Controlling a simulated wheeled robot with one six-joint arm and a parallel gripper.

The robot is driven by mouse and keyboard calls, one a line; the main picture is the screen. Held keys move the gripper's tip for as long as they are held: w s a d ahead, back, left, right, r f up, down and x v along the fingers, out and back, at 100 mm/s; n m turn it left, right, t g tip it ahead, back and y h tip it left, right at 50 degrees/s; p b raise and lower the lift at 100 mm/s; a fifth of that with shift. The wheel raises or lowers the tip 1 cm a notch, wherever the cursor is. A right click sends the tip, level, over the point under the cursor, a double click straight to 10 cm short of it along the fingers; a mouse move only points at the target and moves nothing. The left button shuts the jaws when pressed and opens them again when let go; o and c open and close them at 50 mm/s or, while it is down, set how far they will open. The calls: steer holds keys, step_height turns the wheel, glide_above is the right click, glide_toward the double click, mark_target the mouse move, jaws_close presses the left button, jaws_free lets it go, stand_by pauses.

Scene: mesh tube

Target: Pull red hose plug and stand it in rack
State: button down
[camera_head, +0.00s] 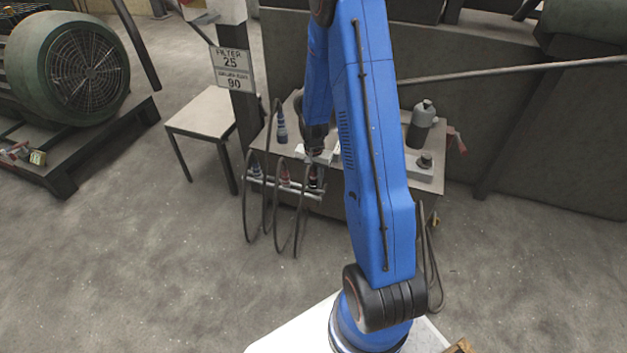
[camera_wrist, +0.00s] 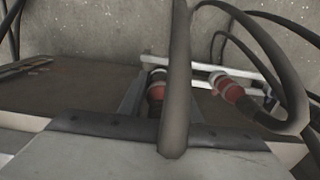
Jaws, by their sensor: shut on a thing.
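My gripper (camera_head: 315,161) is at the right end of the white rack rail, over the front edge of the table, shut on a red hose plug. In the wrist view the held red plug (camera_wrist: 156,91) shows between the jaws, partly hidden by a dark hose (camera_wrist: 175,80) crossing in front. A second red plug (camera_head: 285,176) stands in the rack just left of my gripper; it also shows in the wrist view (camera_wrist: 229,89). The pale rack (camera_head: 262,183) runs along the table's front edge. Whether the held plug touches the rack is hard to tell.
A blue plug (camera_head: 255,171) is at the rack's left end, and another blue plug (camera_head: 282,128) stands farther back. Dark hoses (camera_head: 247,215) loop down in front. A grey bottle (camera_head: 421,125) stands on the table's right side. A stool (camera_head: 207,110) is left; the front floor is clear.

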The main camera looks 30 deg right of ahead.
mark_target(314, 186)
steer(key=shift+f, duration=1.8)
stand_by(2.0)
steer(key=c, duration=1.2)
jaws_free()
steer(key=shift+r, duration=0.1)
step_height(314, 186, up, 18)
steer(key=shift+f, duration=0.25)
steer(key=s+a+r+n+t, duration=0.1)
steer(key=s+a+r+n, duration=0.1)
steer(key=s+a+r, duration=0.35)
steer(key=s+a+r+n+t, duration=0.1)
steer(key=s+a+r+n, duration=0.2)
steer(key=s+r, duration=0.55)
steer(key=s+a+r+n+t, duration=0.1)
steer(key=s+a+r+n, duration=0.1)
steer(key=s+a+r, duration=0.5)
steer(key=shift+s+a+r+n+t, duration=0.1)
steer(key=shift+s+r+n+t, duration=0.35)
steer(key=shift+s, duration=1.1)
steer(key=shift+s+r+n+t, duration=0.15)
steer(key=shift+s+r+n, duration=0.5)
steer(key=shift+s, duration=0.85)
steer(key=shift+s+a+r+n+t, duration=0.1)
steer(key=shift+s+r+n+t, duration=0.35)
steer(key=shift+s, duration=1.1)
